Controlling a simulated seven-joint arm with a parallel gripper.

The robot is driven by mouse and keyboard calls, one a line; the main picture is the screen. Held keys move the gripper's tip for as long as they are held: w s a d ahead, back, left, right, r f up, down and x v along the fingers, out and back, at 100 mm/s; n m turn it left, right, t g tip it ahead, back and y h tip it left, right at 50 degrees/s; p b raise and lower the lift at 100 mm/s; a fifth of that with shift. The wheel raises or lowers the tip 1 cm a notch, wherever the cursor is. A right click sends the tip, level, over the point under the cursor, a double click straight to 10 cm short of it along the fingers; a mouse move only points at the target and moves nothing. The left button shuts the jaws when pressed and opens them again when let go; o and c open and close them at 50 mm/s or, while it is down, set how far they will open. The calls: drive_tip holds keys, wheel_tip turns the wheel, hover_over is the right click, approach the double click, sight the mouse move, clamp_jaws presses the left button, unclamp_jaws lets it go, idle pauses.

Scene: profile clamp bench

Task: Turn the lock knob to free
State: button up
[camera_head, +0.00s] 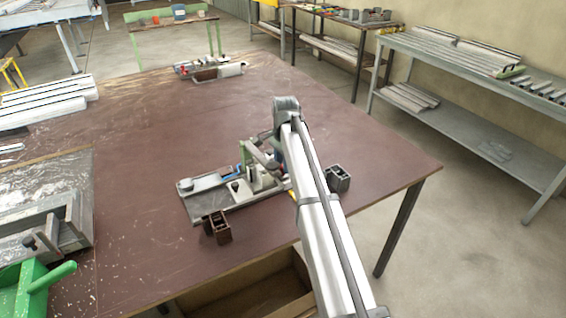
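The clamp fixture (207,203) is a grey metal plate with raised parts, lying on the brown table. A small dark knob (235,186) stands on its middle part; I cannot tell for sure that it is the lock knob. My arm reaches in from the lower right and bends down at the fixture's right end. My gripper (268,168) is there, small and largely hidden by my arm. Its fingers and any contact with the fixture cannot be made out.
A brown open block (219,226) stands before the fixture and a dark grey one (338,178) to its right. Another fixture (208,70) sits at the table's (140,140) far edge. White profiles (45,105) and a grey device (45,220) are at left. The middle table is clear.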

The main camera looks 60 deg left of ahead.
clamp_jaws()
drive_tip(key=shift+n, duration=0.3)
drive_tip(key=n, duration=0.9)
drive_tip(key=shift+g, duration=0.3)
drive_tip(key=n, duration=0.4)
drive_tip(key=shift+n+h, duration=0.3)
drive_tip(key=shift+n, duration=1.8)
